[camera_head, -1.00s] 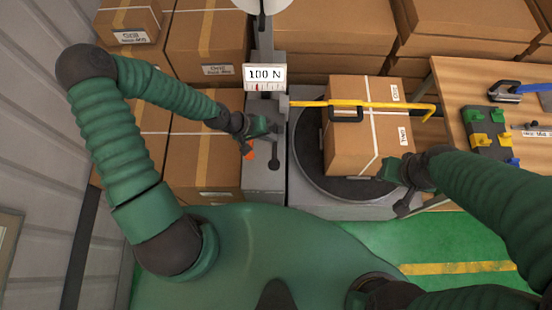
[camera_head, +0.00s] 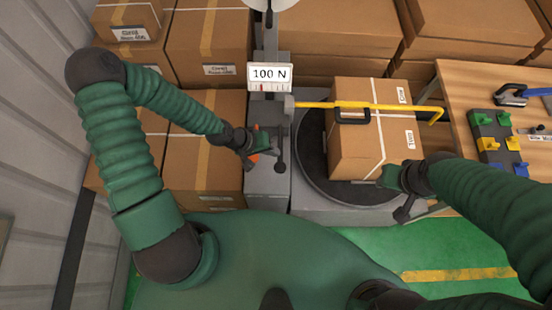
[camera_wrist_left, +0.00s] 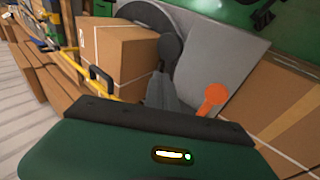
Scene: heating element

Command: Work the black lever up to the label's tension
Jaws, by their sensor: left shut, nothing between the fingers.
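The black lever (camera_head: 280,163) stands on the grey machine base, its round knob toward me; it also shows in the left wrist view (camera_wrist_left: 169,50). The label (camera_head: 269,74) reads 100 N, with a small scale and red mark under it. My left gripper (camera_head: 264,143) is shut and empty, just left of the black lever; I cannot tell whether they touch. In the wrist view its grey fingers (camera_wrist_left: 161,92) lie between the black knob and an orange lever (camera_wrist_left: 213,97). My right gripper (camera_head: 388,175) is by the lower right of the strapped carton (camera_head: 360,145); its jaw state is unclear.
The carton stands on a round dark turntable (camera_head: 313,170) with a yellow bar (camera_head: 385,105) across it. Stacked cartons (camera_head: 215,150) fill the left and back. A wooden table (camera_head: 465,90) with coloured clamps is at right.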

